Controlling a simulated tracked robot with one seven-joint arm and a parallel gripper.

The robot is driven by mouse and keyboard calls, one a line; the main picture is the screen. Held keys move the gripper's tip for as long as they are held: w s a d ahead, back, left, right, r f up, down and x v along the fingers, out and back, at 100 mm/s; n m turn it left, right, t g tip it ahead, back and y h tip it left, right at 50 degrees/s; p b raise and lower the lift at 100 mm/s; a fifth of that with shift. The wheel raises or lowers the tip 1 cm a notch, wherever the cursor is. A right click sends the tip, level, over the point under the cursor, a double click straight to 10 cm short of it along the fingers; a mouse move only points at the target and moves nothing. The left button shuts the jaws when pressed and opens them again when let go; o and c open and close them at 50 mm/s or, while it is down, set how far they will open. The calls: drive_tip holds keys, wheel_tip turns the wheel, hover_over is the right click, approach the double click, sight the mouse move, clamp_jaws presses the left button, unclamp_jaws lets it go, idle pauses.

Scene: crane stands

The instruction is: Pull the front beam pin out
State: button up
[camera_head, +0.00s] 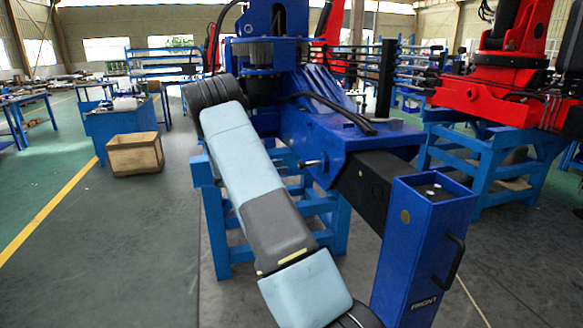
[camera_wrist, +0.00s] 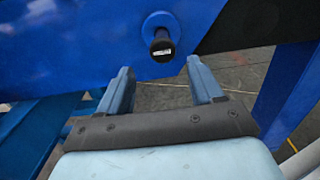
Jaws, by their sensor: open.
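The front beam pin (camera_wrist: 162,46) sticks out of the side of a blue beam (camera_wrist: 80,45) in the wrist view. In the head view a small pin (camera_head: 312,164) also juts from the blue beam near the black inner beam. My gripper (camera_wrist: 160,68) is open and empty. The pin's end shows just beyond the fingertips, roughly midway between them, and no finger visibly touches it.
A blue upright post (camera_head: 425,255) with a black handle stands at the end of the black beam (camera_head: 365,185), on the right. Blue stands (camera_head: 480,160) carry red crane parts behind. A cardboard-coloured box (camera_head: 134,155) sits at left. The floor at left is open.

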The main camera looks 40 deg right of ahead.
drive_tip(key=shift+v, duration=2.2)
drive_tip(key=s+a+r+m+t+y, duration=0.2)
drive_tip(key=s+a+r+m+y, duration=0.25)
drive_tip(key=s+r, duration=0.4)
drive_tip(key=s+a+r+m+t+y, duration=0.1)
drive_tip(key=s+a+r+m+y, duration=0.35)
drive_tip(key=s, duration=0.65)
drive_tip(key=s+a+r+m+t+y, duration=0.2)
drive_tip(key=s+a+r+t+y, duration=0.1)
drive_tip(key=s+a, duration=0.6)
drive_tip(key=s+a+r+m+t+y, duration=0.2)
drive_tip(key=s+a+t+y, duration=0.3)
drive_tip(key=s+a, duration=0.4)
drive_tip(key=s+m, duration=0.1)
drive_tip(key=s, duration=0.3)
drive_tip(key=shift+s+a+r, duration=0.2)
drive_tip(key=shift+s+r, duration=0.05)
drive_tip(key=shift+r, duration=0.15)
drive_tip(key=shift+c, duration=0.5)
